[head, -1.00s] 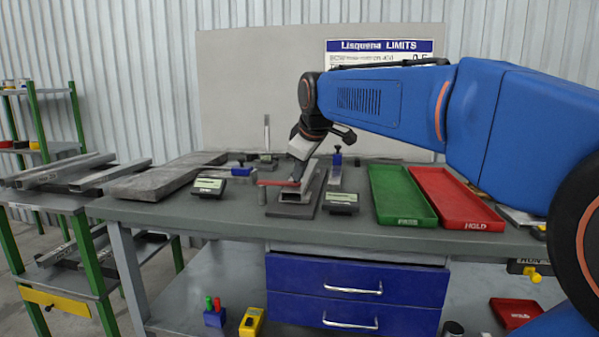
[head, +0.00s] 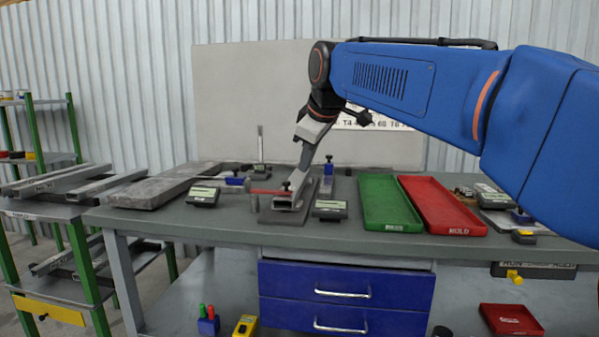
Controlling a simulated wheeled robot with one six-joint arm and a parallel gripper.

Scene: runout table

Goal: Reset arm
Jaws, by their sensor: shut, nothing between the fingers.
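My blue arm reaches in from the right across the upper picture. My gripper (head: 300,172) hangs from its black wrist, pointing down and slightly left. Its fingers are shut and hold nothing. The tips are over or just behind a grey metal channel piece (head: 285,205) on a dark base plate (head: 295,217) at the middle of the table. I cannot tell whether the tips touch anything there. A red bar (head: 268,191) lies beside the piece at its left.
The grey table (head: 200,222) carries small display units (head: 330,210) (head: 203,197) either side of the plate. A green tray (head: 392,226) and a red tray (head: 465,227) stand to the right. Long metal bars (head: 150,193) lie left. A pale board (head: 250,90) stands behind.

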